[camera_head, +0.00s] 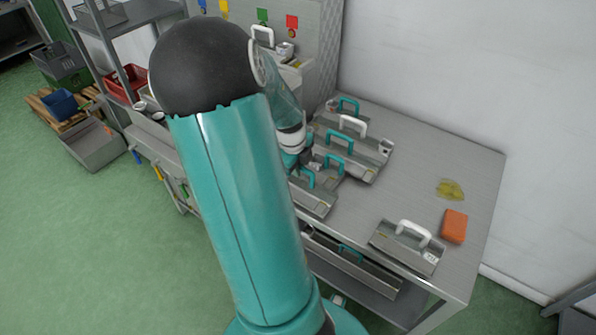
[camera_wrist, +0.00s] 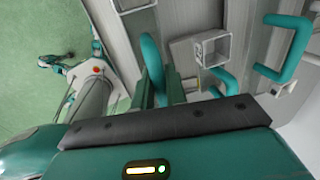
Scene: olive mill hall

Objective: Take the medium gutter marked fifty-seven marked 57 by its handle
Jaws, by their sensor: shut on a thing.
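Several grey metal gutters with arched handles lie on the table. The mark 57 is not legible on any of them. In the wrist view my gripper (camera_wrist: 160,92) is shut on an upright teal handle (camera_wrist: 151,58), with a finger on each side of it. In the head view my gripper (camera_head: 297,160) is mostly hidden by my arm, at the near left of the gutter group. The nearest gutter there (camera_head: 318,201) has a teal handle (camera_head: 307,178). Behind it are gutters with a teal handle (camera_head: 340,138), a white handle (camera_head: 353,124) and another teal handle (camera_head: 348,103).
A white-handled gutter (camera_head: 400,250) stands apart at the table's front right, beside an orange block (camera_head: 454,226) and a yellow cloth (camera_head: 450,189). Another gutter (camera_head: 350,262) lies on the shelf below. The table's right middle (camera_head: 420,175) is clear. A wall stands behind.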

